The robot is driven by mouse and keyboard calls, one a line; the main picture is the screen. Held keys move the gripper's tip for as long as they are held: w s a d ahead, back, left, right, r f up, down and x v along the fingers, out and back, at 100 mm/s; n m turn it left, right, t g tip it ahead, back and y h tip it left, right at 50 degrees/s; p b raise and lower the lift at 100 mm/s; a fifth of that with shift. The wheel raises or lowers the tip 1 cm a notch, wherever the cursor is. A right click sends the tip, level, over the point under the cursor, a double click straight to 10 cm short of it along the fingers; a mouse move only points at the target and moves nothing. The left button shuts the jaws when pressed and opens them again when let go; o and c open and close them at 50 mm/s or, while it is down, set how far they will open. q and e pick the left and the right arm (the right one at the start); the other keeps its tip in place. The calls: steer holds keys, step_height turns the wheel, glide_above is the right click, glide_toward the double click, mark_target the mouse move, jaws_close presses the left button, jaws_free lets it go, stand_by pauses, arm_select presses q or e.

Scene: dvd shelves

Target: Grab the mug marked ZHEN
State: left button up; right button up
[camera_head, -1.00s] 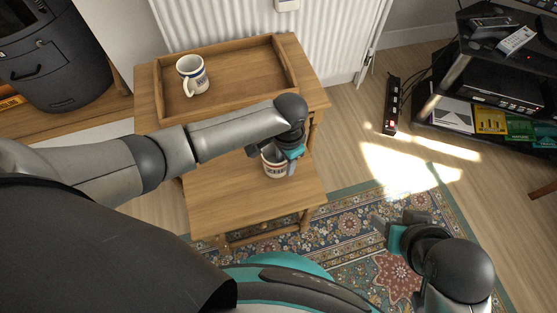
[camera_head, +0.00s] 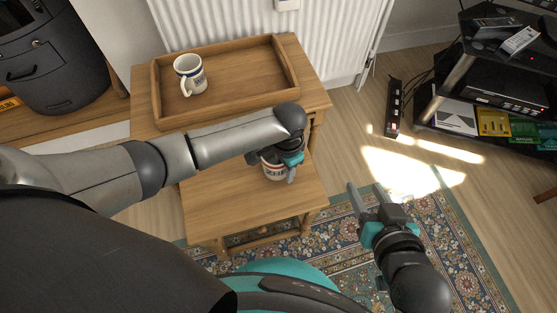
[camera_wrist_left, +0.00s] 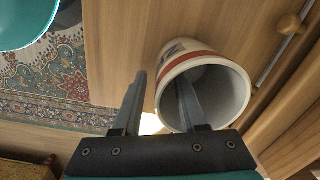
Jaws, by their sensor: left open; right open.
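A white mug with dark lettering and a red band (camera_head: 274,172) stands on the lower wooden table top. The letters look like the start of ZHEN, but part is covered by my gripper. My left gripper (camera_head: 283,165) is open at the mug. In the left wrist view, one finger reaches inside the mug (camera_wrist_left: 216,62) and the other is outside its wall, so the wall lies between the fingers of my left gripper (camera_wrist_left: 162,82). My right gripper (camera_head: 367,200) is open and empty over the rug, right of the table.
Another white mug (camera_head: 188,77) with dark lettering stands in a wooden tray (camera_head: 240,104) on the upper table level. A radiator (camera_head: 235,30) is behind it. A black shelf unit (camera_head: 490,65) stands at right. The patterned rug (camera_head: 440,215) is clear.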

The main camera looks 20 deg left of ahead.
arm_select(q)
steer(key=shift+c, duration=0.4)
jaws_close()
stand_by(1.0)
